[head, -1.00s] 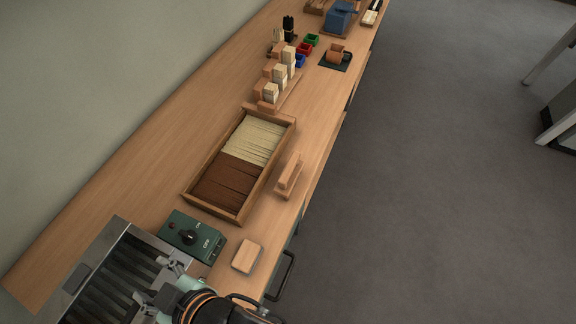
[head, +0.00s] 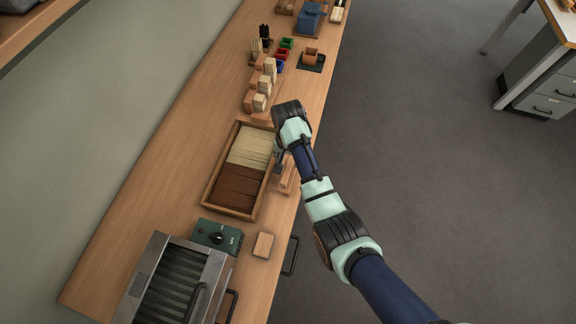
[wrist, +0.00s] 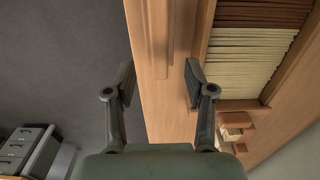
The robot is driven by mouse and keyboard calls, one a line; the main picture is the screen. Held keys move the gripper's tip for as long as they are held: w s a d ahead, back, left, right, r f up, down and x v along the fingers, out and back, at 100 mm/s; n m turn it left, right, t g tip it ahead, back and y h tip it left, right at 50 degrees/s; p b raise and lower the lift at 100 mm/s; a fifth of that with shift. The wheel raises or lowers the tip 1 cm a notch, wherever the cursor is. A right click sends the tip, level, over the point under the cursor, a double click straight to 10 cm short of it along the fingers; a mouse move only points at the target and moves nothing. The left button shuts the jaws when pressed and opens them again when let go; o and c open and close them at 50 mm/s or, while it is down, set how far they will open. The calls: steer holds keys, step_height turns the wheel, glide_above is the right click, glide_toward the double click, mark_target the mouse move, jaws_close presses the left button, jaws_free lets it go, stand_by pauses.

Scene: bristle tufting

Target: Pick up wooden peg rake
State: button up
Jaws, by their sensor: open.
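The wooden peg rake (head: 288,181) appears to be the narrow wooden piece beside the bristle tray, near the bench's front edge. It is partly hidden behind my arm in the head view. In the wrist view the wooden piece (wrist: 158,35) lies beyond the fingertips, between their lines. My gripper (wrist: 159,75) is open and empty, its two dark fingers spread apart over the bench edge. In the head view my gripper (head: 279,166) points down beside the tray, close to the rake; contact cannot be told.
A wooden tray (head: 209,192) holds pale and dark brown bristles. A green control box (head: 217,236), a wooden block (head: 263,245) and a metal slatted unit (head: 150,270) stand nearer. Wooden blocks and coloured bins (head: 281,55) stand farther along. Grey floor lies off the bench edge.

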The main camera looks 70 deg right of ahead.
mark_target(288, 168)
steer(key=shift+s+f, duration=0.1)
steer(key=shift+s, duration=0.05)
step_height(288, 168, down, 8)
steer(key=shift+a+r+b, duration=0.1)
steer(key=shift+b, duration=1)
jaws_close()
